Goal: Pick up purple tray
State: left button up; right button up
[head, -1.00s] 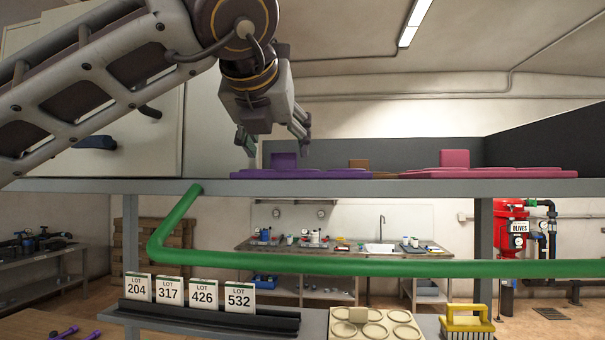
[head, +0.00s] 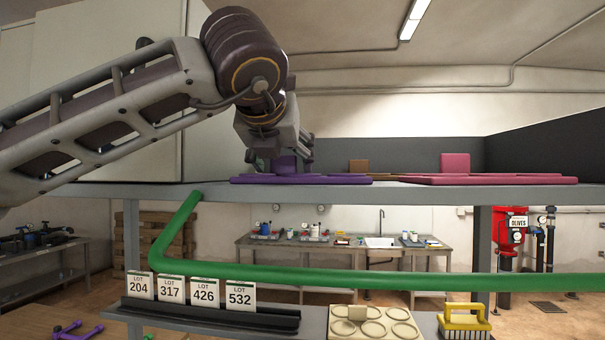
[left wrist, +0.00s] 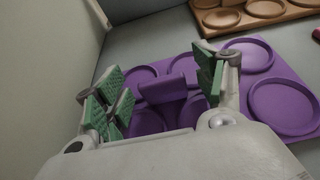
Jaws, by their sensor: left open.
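The purple tray (head: 330,179) lies flat on the upper shelf, seen nearly edge-on in the head view. In the left wrist view the purple tray (left wrist: 285,105) shows round recesses and an upright purple tab (left wrist: 168,90) near its middle. My left gripper (head: 280,156) is above the tray's left part in the head view. In the left wrist view the open left gripper (left wrist: 160,100) has its green-padded fingers on either side of the tab, with space between pads and tab. My right gripper is in neither view.
A brown tray (left wrist: 250,14) lies beyond the purple one, and a pink tray (head: 490,180) lies to the right on the same shelf (head: 400,192). A pale wall rises left of the gripper. A green pipe (head: 350,280) runs below the shelf. A cream tray (head: 392,326) sits lower down.

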pick_arm(q)
jog(key=shift+w+f, duration=0.15)
jog(key=shift+w, duration=0.15)
jog(key=c, duration=1.2)
jog(key=shift+o, duration=0.2)
jog(key=shift+r, duration=0.2)
jog(key=shift+r+b, duration=0.3)
jog(key=shift+r, duration=4.55)
